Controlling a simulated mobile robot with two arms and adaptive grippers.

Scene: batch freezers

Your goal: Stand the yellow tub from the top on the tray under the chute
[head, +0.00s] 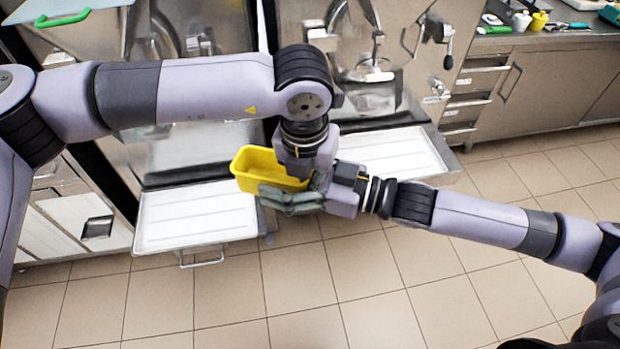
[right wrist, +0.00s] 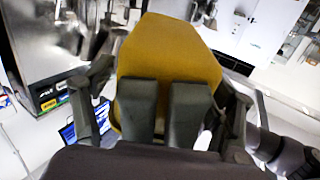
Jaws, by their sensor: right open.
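The yellow tub (head: 246,165) is in mid-air beside the right end of the left white tray (head: 200,222), its open top up. My left gripper (head: 318,178) comes down at the tub's right end; its fingertips are largely hidden, but it appears to bear the tub. My right gripper (head: 288,197) is open, its grey fingers close along the tub's near lower side. In the right wrist view the yellow tub (right wrist: 172,50) fills the space just beyond the right gripper's two fingers (right wrist: 163,105). I cannot tell whether they touch it.
Another white tray (head: 400,155) sits under the right freezer's chute (head: 368,72). The left freezer's front is partly behind my left arm. A counter (head: 590,38) with small items stands at the back right. The tiled floor in front is clear.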

